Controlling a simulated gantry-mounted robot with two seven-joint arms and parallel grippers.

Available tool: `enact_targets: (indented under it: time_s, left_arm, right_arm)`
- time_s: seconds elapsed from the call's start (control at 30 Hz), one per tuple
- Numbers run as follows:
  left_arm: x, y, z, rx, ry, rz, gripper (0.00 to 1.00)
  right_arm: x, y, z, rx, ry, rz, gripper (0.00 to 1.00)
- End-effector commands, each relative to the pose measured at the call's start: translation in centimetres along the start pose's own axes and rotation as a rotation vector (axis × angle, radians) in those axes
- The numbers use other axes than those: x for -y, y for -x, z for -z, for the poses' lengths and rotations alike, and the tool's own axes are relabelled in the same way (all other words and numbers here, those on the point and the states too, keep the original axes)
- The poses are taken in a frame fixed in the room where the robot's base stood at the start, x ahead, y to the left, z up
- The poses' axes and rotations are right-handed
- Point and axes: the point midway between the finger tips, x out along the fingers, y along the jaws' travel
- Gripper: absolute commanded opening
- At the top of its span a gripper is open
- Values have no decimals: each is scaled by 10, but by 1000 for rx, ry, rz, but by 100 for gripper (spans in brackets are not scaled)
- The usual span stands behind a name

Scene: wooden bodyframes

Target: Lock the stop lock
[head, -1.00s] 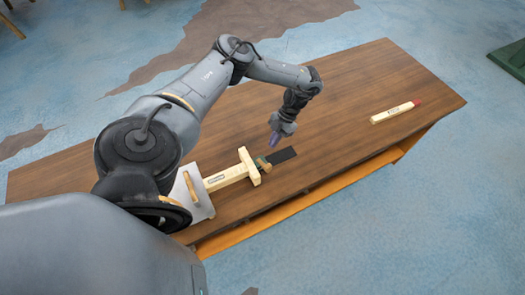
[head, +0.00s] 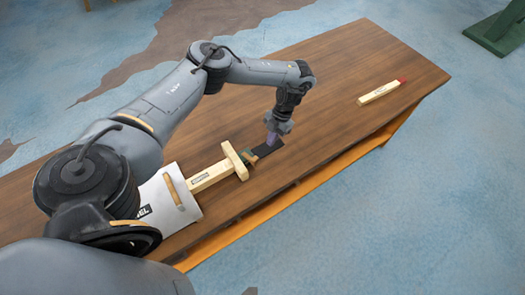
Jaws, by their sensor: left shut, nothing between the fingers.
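The wooden stop lock (head: 212,175) lies on the brown table, a pale wooden bar with a crosspiece (head: 235,160) near its right end. Beyond the crosspiece is a small piece with green and tan parts (head: 250,158), and a black strip (head: 272,158) runs on to the right. My left gripper (head: 269,141) points down just above the near end of the black strip, right of the crosspiece. It is shut and holds nothing. Whether its tips touch the strip I cannot tell. My right gripper is not in view.
A white board (head: 160,205) with a wooden handle-like bar lies at the left end of the stop lock, partly behind my arm. A pale wooden stick with a red tip (head: 380,92) lies at the far right of the table (head: 345,65). The table between them is clear.

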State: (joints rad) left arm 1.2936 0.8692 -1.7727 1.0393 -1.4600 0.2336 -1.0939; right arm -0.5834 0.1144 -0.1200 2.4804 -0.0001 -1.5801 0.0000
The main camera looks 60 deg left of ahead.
Motion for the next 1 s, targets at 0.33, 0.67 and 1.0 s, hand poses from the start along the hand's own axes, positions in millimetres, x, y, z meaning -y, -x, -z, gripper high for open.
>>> enact_targets:
  time_s: [0.33,0.67,1.0]
  left_arm:
    - [-1,-29,25,-2,0,-1,0]
    - [-1,-36,37,0,0,0,0]
    - [-1,-37,38,-1,1,1,0]
  right_arm:
    - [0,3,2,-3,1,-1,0]
    - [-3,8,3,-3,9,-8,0]
    - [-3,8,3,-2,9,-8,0]
